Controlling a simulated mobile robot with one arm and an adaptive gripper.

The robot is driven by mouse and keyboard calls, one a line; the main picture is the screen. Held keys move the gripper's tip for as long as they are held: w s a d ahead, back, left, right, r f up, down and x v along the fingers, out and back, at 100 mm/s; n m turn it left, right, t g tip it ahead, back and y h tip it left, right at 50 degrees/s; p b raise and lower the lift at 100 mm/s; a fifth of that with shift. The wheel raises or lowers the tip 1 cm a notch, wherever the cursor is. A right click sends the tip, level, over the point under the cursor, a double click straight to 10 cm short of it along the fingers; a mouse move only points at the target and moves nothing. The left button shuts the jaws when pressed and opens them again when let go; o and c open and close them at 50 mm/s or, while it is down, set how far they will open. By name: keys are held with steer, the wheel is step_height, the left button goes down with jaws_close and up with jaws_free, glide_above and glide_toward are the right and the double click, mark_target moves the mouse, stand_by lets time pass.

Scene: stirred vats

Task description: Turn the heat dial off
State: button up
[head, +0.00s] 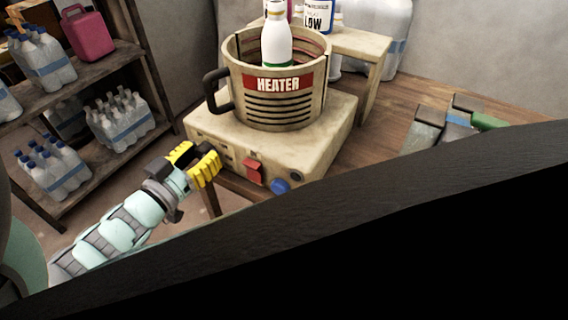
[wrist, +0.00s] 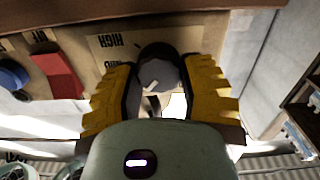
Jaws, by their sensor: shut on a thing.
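The heat dial (wrist: 158,72) is a dark round knob with a grey face and a light pointer mark, seen in the wrist view on the front of the heater base (head: 325,125). Printed labels beside it include HIGH. My gripper (wrist: 160,92) has its yellow fingers on either side of the dial, shut on it. In the head view my gripper (head: 198,165) is at the left part of the base's front face and hides the dial. A beige pot (head: 240,80) marked HEATER stands on the base.
A red switch (head: 253,170) and a blue knob (head: 280,187) sit on the same face, right of my gripper in the head view. A white bottle (head: 277,45) stands in the pot. Shelves (head: 95,78) with bottle packs stand at the left.

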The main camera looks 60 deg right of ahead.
steer(key=n, duration=0.3)
steer(key=shift+f+n, duration=0.1)
steer(key=shift+n, duration=0.3)
steer(key=shift+w+n+b, duration=0.1)
steer(key=shift+n+b, duration=0.25)
steer(key=shift+n, duration=1.65)
steer(key=o, duration=1.2)
steer(key=shift+s+a, duration=0.15)
steer(key=shift+a, duration=1.75)
steer(key=shift+s+a, duration=0.1)
steer(key=shift+a, duration=1.75)
